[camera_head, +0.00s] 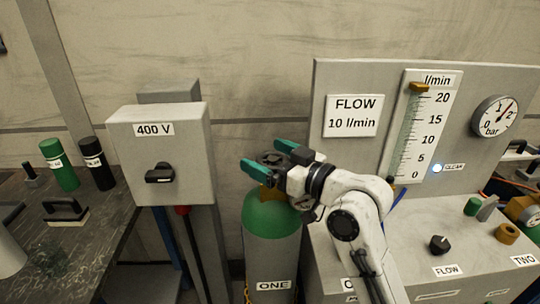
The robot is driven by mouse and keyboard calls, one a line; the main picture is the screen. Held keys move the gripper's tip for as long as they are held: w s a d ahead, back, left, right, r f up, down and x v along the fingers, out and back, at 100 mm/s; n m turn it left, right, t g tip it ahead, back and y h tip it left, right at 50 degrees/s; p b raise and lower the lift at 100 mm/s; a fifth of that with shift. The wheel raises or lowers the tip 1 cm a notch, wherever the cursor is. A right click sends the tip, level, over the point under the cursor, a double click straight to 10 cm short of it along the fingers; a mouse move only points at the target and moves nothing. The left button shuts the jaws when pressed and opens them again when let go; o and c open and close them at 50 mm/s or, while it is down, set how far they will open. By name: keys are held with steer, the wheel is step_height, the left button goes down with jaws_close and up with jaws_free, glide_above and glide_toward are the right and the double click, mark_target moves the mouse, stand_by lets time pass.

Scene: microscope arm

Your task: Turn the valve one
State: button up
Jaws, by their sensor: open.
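The gas cylinder (272,240) labelled ONE stands in the middle, a green bottle with a round shoulder. Its dark valve handwheel (270,158) sits on top, above a brass-coloured neck. My gripper (261,156) reaches in from the right with its green-tipped fingers apart. The fingers lie on either side of the handwheel, one behind it and one in front. I cannot tell whether they touch it. My gripper and wrist hide part of the valve.
A grey 400 V box (188,185) with a black switch stands close on the left. A panel (345,80) with a FLOW 10 l/min sign, flow tube (421,130) and bar gauge (495,116) stands behind right. A workbench (90,235) is at far left.

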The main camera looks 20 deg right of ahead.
steer(key=shift+c, duration=0.4)
steer(key=c, duration=0.9)
